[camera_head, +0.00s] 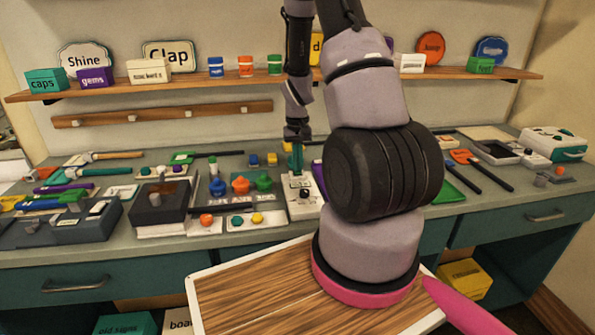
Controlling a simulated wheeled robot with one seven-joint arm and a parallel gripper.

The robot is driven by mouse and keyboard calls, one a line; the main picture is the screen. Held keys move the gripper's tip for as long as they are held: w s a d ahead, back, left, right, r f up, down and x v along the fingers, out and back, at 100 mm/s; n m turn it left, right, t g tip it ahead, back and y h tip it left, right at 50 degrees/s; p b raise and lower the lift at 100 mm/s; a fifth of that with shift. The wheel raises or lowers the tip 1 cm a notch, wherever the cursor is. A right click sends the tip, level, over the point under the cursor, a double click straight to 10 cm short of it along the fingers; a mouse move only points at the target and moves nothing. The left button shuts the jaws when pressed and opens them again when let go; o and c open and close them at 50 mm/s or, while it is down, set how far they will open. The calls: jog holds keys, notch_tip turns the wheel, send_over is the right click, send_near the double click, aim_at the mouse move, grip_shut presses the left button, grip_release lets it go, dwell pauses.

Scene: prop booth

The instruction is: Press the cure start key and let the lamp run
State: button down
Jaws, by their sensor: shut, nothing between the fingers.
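My gripper (297,163) is shut and empty. It points straight down over a small white box (303,208) near the front middle of the bench. The box has dark, small controls on top. The fingertips are at or just above the back part of the box; I cannot tell whether they touch it. No cure start key can be read by name, and part of the box top is hidden by the gripper. No lit lamp can be made out. A white and teal machine (553,144) stands at the far right of the bench.
Left of the box stand blue, orange and green knobbed pieces (241,185) and a dark box (160,200). My arm hides the bench to the right of the box. Paddle-like tools (482,170) lie further right. A shelf (200,78) with small boxes runs above.

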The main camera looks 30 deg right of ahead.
notch_tip(320, 180, up, 8)
dwell(1.0)
dwell(0.4)
jog(key=s+a+r+t, duration=0.2)
jog(key=s+a+r, duration=0.15)
jog(key=r, duration=0.55)
jog(key=s+a+r+t, duration=0.1)
jog(key=s+a+r, duration=0.25)
jog(key=r, duration=0.65)
jog(key=s+a+r+m+t+y, duration=0.1)
jog(key=s+a+r+t, duration=0.3)
jog(key=s+r, duration=0.5)
jog(key=s+a+y, duration=0.1)
jog(key=s+a, duration=0.1)
jog(key=s, duration=0.1)
jog(key=shift+s+a+r, duration=0.2)
jog(key=shift+s+r, duration=0.15)
dwell(2.8)
